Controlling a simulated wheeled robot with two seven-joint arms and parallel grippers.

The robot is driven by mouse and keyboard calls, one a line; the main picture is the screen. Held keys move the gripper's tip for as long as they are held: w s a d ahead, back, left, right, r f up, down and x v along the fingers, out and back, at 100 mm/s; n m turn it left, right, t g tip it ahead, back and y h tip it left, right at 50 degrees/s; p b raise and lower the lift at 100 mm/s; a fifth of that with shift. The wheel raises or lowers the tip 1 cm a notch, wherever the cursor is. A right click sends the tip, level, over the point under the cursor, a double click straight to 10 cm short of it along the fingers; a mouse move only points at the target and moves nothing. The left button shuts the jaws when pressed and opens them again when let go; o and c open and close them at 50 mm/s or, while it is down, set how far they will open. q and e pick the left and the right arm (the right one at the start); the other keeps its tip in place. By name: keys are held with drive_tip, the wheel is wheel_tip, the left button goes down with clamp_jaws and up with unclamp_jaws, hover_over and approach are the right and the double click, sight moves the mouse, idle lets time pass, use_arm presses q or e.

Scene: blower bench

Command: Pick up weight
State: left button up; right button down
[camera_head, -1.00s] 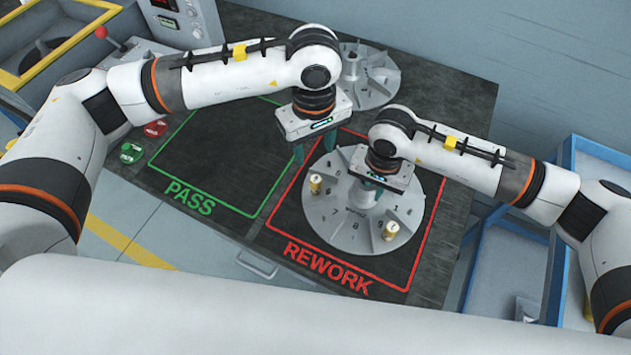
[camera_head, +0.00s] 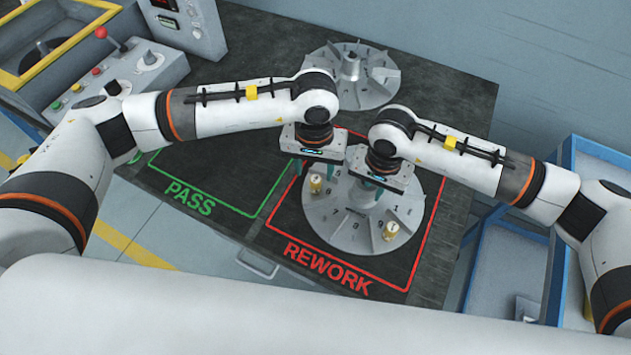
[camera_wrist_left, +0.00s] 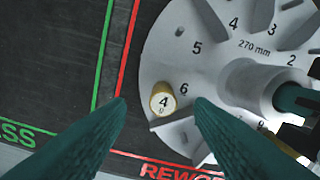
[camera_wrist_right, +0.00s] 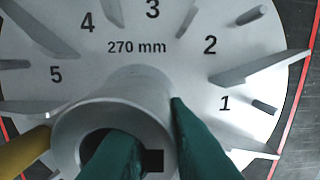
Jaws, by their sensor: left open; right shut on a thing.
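A small brass weight with a white top marked 4 (camera_wrist_left: 163,99) stands on the grey bladed wheel (camera_head: 335,232) near its number 6; the weight also shows in the head view (camera_head: 316,184). My left gripper (camera_head: 314,170) is open above this weight, whose top appears between the fingertips in the left wrist view. I cannot tell if they touch it. A second brass weight (camera_head: 390,231) stands near number 9. My right gripper (camera_head: 368,188) is shut on the wheel's hub (camera_wrist_right: 75,125), one finger inside the bore and one outside.
The wheel lies in the red REWORK outline (camera_head: 327,268). The green PASS area (camera_head: 215,160) is empty where visible. Another bladed wheel (camera_head: 375,90) sits behind my grippers. A control box with a red-knobbed lever (camera_head: 101,33) is at the left. Blue racks (camera_head: 590,150) stand to the right.

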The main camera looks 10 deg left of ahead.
sight(315, 179)
use_arm(q)
drive_tip(key=shift+s+d+f, duration=0.1)
drive_tip(key=shift+d+f, duration=0.05)
drive_tip(key=shift+f, duration=2.55)
drive_tip(key=c, duration=1)
